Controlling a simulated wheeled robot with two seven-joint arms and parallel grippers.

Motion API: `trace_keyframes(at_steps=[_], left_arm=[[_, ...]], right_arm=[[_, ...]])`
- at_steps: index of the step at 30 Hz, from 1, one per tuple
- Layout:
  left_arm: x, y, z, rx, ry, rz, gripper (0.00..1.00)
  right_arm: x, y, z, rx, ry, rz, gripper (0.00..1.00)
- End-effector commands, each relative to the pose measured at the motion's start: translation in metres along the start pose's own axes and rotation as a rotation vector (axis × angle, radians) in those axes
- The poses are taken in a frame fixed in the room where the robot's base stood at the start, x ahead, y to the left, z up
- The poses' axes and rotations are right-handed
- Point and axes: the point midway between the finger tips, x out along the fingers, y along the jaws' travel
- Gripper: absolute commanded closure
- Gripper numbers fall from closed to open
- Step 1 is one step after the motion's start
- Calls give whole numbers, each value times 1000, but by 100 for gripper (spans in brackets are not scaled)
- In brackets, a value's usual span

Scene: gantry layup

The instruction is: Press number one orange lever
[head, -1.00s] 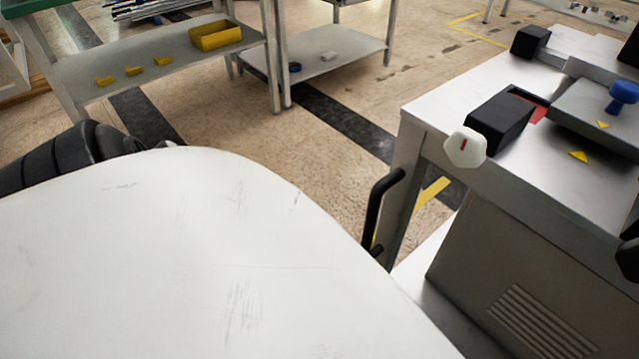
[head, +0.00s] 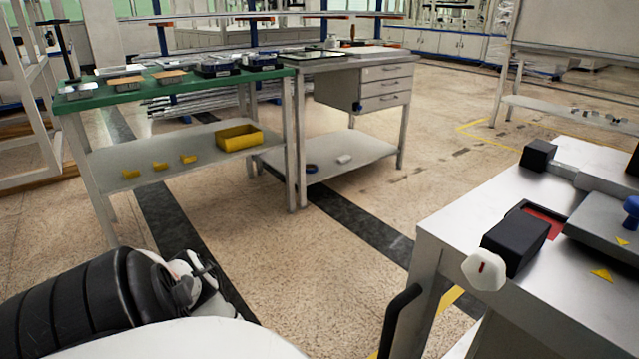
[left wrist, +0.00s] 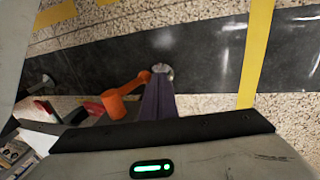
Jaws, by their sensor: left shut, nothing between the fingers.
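An orange lever (left wrist: 118,103) shows in the left wrist view, left of centre, with its arm running up right to a round silver part (left wrist: 162,71). No number is readable on it. My left gripper (left wrist: 159,86) appears as a narrow dark, purplish shape at the middle of that view, shut and empty. Its tip overlaps the silver part in the picture, just right of the lever; I cannot tell whether they touch. In the head view my left arm is at the lower left, with its gripper hidden. No orange lever is recognisable there. My right gripper is out of view.
A steel bench (head: 455,222) at the right carries a black block (head: 515,243), a white knob (head: 484,270) and a blue knob (head: 632,207). A green-topped table (head: 130,97) with a yellow bin (head: 239,137) stands at the back left. Open floor lies between them.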

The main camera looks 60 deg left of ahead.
Motion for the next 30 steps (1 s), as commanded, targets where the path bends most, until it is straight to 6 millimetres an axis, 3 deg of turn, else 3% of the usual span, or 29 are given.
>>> trace_keyframes(at_steps=[22, 30], left_arm=[[-1, 0, 0, 0, 0, 0, 100], [-12, 4, -1, 0, 0, 0, 100]], right_arm=[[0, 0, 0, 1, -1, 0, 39], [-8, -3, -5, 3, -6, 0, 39]])
